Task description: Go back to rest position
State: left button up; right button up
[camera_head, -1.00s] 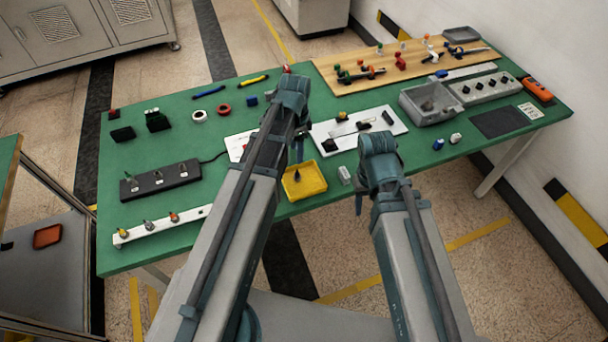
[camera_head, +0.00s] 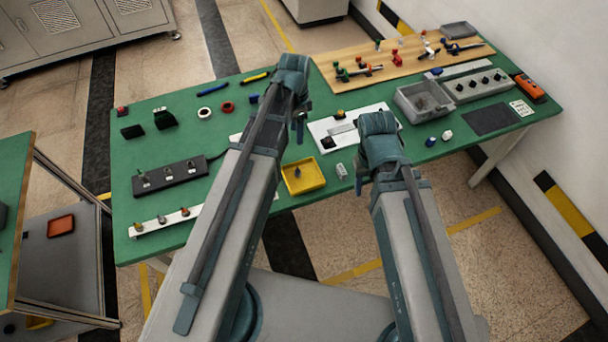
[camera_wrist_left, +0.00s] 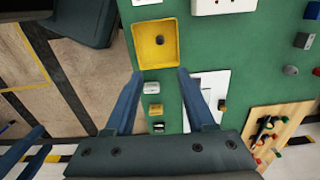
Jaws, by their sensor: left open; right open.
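My left gripper (camera_head: 299,122) hangs over the green worktable (camera_head: 200,230) in the head view. In the left wrist view its two fingers (camera_wrist_left: 157,72) are wide apart with nothing between them. A yellow tray (camera_wrist_left: 156,44) with a small dark part in it lies just past the fingertips there, and it also shows in the head view (camera_head: 303,177). My right gripper (camera_head: 364,183) is by the table's front edge, seen from above and behind. Its fingers are mostly hidden by its own wrist, and no held thing shows.
A black strip (camera_head: 170,177) and a white rail (camera_head: 166,222) with several fittings lie at left. A grey bin (camera_head: 425,102) and a wooden board (camera_head: 345,83) stand at right. A second bench (camera_head: 14,190) is at far left. Floor is open below the front edge.

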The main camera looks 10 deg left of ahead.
dwell(0.3)
pick_arm(q)
jog(key=s+d+f+n+b, duration=0.3)
jog(key=s+d+n, duration=0.1)
jog(key=s, duration=0.3)
jog(key=s+d+f+n+y+b, duration=0.1)
jog(key=s+d+f+n+b, duration=0.2)
jog(key=s+d, duration=0.3)
jog(key=shift+s+d+f+n, duration=0.2)
jog(key=shift+s+n, duration=0.2)
jog(key=shift+s, duration=0.3)
pick_arm(e)
notch_tip(320, 180, down, 6)
jog(key=shift+f, duration=0.2)
